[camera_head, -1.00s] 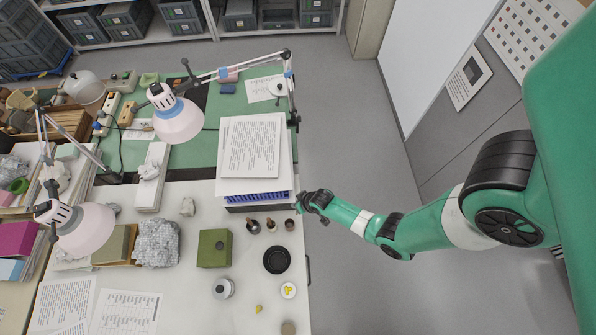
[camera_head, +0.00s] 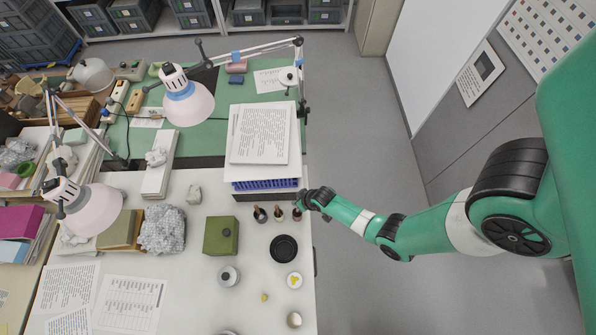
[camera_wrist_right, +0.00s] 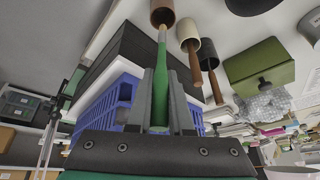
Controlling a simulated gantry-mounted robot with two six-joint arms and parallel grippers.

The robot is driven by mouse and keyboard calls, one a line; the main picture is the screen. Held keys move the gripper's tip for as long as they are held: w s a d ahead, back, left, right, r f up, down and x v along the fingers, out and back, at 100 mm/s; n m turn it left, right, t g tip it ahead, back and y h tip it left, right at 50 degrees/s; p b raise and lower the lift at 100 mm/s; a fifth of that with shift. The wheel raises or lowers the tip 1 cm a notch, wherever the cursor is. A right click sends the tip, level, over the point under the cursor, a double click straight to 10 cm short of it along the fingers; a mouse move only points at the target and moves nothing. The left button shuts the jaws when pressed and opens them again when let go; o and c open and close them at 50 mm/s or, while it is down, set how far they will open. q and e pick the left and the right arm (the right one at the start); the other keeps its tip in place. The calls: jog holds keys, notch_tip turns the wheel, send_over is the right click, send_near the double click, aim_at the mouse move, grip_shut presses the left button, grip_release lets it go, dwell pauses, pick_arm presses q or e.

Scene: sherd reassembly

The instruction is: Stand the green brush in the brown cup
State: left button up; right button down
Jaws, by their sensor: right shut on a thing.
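My right gripper (camera_wrist_right: 160,108) is shut on the green brush (camera_wrist_right: 161,72). In the head view this gripper (camera_head: 300,202) is at the table's right edge, close beside the brown cup (camera_head: 297,214). In the wrist view the brush is lined up with the brown cup (camera_wrist_right: 162,12), its pale end at the cup's mouth. I cannot tell how far inside that end is. The cup is cut off by the frame's top edge. My left gripper is not in view.
A blue rack (camera_head: 262,184) under papers (camera_head: 262,134) is just behind. A black dish (camera_head: 284,248) and a green box (camera_head: 221,236) stand in front.

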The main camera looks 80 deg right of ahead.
notch_tip(320, 180, down, 8)
jog(key=b, duration=0.6)
jog(key=shift+b, duration=0.35)
jog(key=shift+r, duration=0.15)
jog(key=c, duration=0.7)
grip_release()
jog(key=shift+c, duration=0.2)
jog(key=shift+s+a+r+p, duration=0.1)
jog(key=shift+s+r+p, duration=0.05)
jog(key=shift+r+p, duration=0.25)
jog(key=p+v, duration=0.4)
jog(key=v, duration=0.6)
jog(key=shift+s+r, duration=0.2)
jog(key=shift+r, duration=0.1)
